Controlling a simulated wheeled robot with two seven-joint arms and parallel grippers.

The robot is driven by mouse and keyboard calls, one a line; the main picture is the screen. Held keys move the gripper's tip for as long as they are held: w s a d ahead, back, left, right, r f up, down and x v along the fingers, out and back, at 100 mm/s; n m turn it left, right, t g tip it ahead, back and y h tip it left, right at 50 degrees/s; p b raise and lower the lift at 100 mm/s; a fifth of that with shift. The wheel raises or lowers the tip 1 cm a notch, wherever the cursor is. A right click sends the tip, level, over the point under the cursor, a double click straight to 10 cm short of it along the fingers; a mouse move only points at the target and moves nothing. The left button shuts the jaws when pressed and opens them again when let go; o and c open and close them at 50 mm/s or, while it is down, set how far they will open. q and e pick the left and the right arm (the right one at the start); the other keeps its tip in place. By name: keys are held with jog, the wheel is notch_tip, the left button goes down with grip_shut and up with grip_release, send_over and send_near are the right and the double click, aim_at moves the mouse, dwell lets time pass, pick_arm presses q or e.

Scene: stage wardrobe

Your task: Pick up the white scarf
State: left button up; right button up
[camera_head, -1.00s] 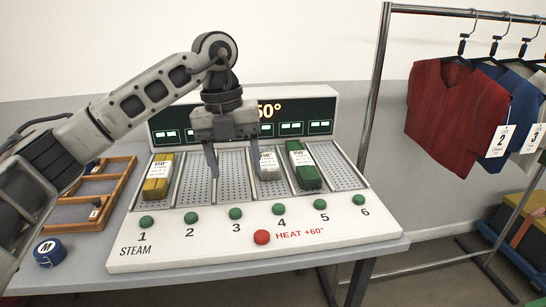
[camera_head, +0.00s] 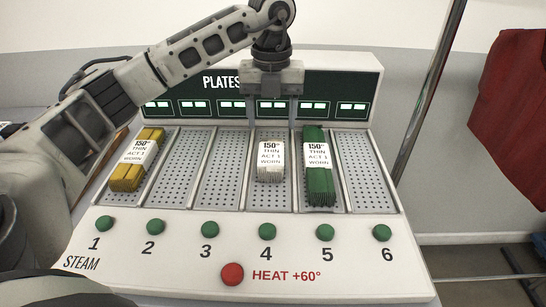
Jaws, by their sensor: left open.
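The white scarf (camera_head: 270,178) is a small folded bundle with a label reading 150°, THIN, ACT 1, WORN. It lies on the plate above number 4 of the steam station (camera_head: 140,275). My left gripper (camera_head: 273,115) is open and points down, in line with the scarf and just above it in the picture. The jaws are apart from the scarf, with nothing seen between them. How high they hang is hard to tell. My right gripper is not in view.
A yellow folded bundle (camera_head: 126,178) lies on plate 1 and a green one (camera_head: 320,187) on plate 5, close to the right of the scarf. Plates 2, 3 and 6 are bare. Green buttons and a red heat button (camera_head: 232,274) line the front. A metal rack post (camera_head: 432,90) stands right.

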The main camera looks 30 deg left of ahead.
aim_at(271, 153)
pick_arm(q)
notch_tip(271, 153, down, 9)
jog(key=shift+a+f+p, duration=0.1)
jog(key=shift+f+p, duration=0.1)
jog(key=shift+p, duration=0.15)
jog(key=shift+c, duration=0.3)
jog(key=c, duration=0.7)
